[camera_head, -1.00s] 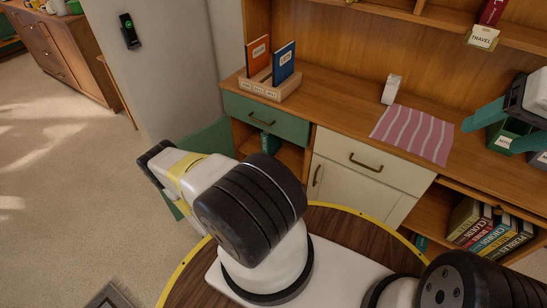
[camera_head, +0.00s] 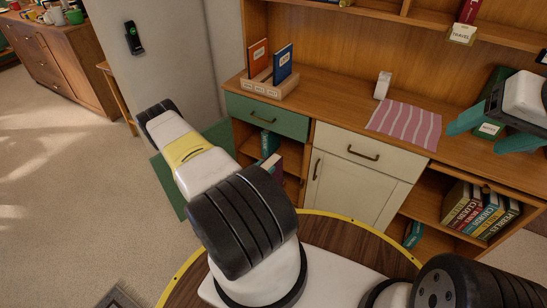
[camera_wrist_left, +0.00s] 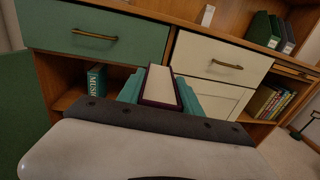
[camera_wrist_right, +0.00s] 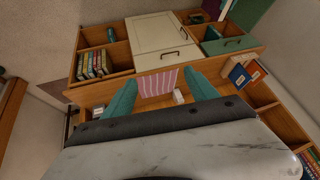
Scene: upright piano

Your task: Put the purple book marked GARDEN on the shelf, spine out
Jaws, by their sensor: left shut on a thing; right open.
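My left gripper (camera_wrist_left: 160,92) is shut on a dark purple book (camera_wrist_left: 160,86). Its cream page edge faces the left wrist camera, and no title shows. The book (camera_head: 277,162) also shows in the head view, in front of the open shelf compartment (camera_head: 246,147) under the green drawer; my arm hides the left fingers there. My right gripper (camera_wrist_right: 162,92) is open and empty. In the head view it (camera_head: 470,133) is over the right of the cabinet top.
The cream door (camera_head: 358,185) right of the compartment is closed. A green panel (camera_head: 172,178) stands out to its left. Several books (camera_head: 478,212) fill a right-hand shelf. The cabinet top holds a book rack (camera_head: 268,86), a striped cloth (camera_head: 405,124) and a small white object (camera_head: 382,85).

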